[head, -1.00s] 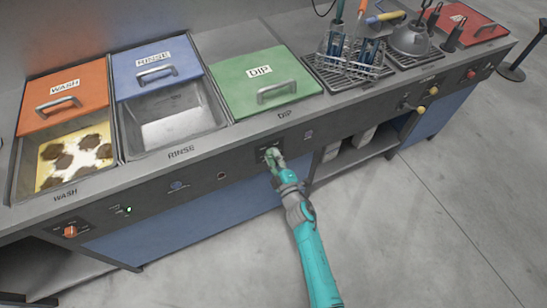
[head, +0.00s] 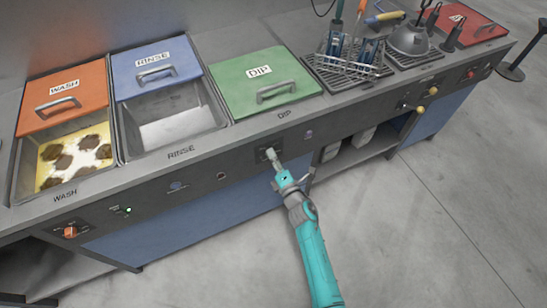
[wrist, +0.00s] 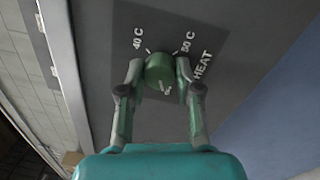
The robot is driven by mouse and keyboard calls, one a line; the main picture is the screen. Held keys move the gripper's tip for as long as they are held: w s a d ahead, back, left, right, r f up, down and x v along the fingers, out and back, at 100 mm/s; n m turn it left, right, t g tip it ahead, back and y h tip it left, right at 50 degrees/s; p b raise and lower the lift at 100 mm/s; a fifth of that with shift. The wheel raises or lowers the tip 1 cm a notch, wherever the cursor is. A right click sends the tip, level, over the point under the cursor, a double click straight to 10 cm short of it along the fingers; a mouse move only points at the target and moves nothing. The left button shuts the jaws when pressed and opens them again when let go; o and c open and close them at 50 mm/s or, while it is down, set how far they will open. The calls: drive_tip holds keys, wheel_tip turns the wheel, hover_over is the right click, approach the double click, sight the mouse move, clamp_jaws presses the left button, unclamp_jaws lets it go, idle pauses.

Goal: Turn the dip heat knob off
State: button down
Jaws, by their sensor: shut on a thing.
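The dip heat knob (wrist: 159,72) is round and green, on a dark plate (wrist: 205,18) marked HEAT, with 40 C at its upper left and a second temperature at its upper right. A pale mark shows at its lower edge; I cannot read the exact setting. My gripper (wrist: 160,76) is shut on the knob, one finger on each side. In the head view my gripper (head: 273,157) is at the front panel below the DIP label and hides most of the knob.
The green DIP lid (head: 255,95) covers the tank above. The blue RINSE lid (head: 150,60) and orange WASH lid (head: 60,92) are to the left. A red-orange knob (head: 70,232) is at the far left; yellow-handled taps (head: 420,109) stick out to the right. Open floor lies in front.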

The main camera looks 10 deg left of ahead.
drive_tip(key=shift+s+a+n, duration=0.1)
drive_tip(key=shift+n, duration=0.3)
drive_tip(key=c, duration=0.8)
unclamp_jaws()
drive_tip(key=v, duration=1.2)
